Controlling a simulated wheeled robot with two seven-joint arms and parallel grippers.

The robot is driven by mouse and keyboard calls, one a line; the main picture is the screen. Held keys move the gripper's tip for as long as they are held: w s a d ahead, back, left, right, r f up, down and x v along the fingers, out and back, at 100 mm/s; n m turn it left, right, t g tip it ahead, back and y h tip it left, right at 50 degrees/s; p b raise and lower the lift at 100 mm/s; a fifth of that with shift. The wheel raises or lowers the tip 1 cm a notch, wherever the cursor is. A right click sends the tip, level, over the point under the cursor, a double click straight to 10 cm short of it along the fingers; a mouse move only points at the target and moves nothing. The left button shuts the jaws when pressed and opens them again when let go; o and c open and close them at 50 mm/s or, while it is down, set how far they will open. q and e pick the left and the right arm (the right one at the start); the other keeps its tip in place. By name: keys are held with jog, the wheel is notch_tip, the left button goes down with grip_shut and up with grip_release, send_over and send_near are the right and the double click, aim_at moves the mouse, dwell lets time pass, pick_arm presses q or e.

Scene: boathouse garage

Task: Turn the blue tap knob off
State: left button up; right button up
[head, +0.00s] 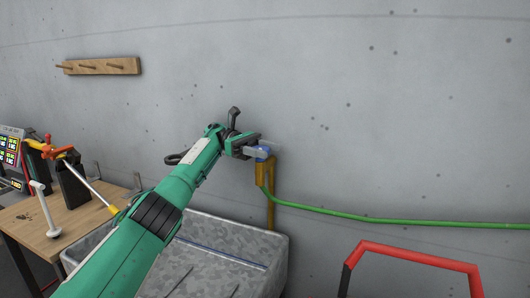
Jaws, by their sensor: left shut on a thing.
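The blue tap knob (263,151) sits on top of a brass-coloured tap (262,172) in front of the concrete wall. My left gripper (262,147) reaches in from the lower left and is shut on the knob, one finger on the near side and one on the far side. The fingers hide part of the knob, so its exact turn angle cannot be told. A green hose (350,215) runs from the tap to the right along the wall. My right gripper is not in view.
A wooden table (50,238) with a lamp and tools is at the left. A wooden peg rack (102,66) hangs on the wall. A red tubular frame (420,257) stands at the lower right.

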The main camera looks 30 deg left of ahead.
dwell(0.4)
pick_arm(q)
jog(key=o, duration=1)
jog(key=shift+c, duration=0.2)
jog(key=shift+r, duration=0.3)
notch_tip(320, 180, up, 9)
jog(key=shift+f, duration=0.2)
notch_tip(320, 180, up, 11)
jog(key=p, duration=0.8)
jog(key=shift+p, duration=0.4)
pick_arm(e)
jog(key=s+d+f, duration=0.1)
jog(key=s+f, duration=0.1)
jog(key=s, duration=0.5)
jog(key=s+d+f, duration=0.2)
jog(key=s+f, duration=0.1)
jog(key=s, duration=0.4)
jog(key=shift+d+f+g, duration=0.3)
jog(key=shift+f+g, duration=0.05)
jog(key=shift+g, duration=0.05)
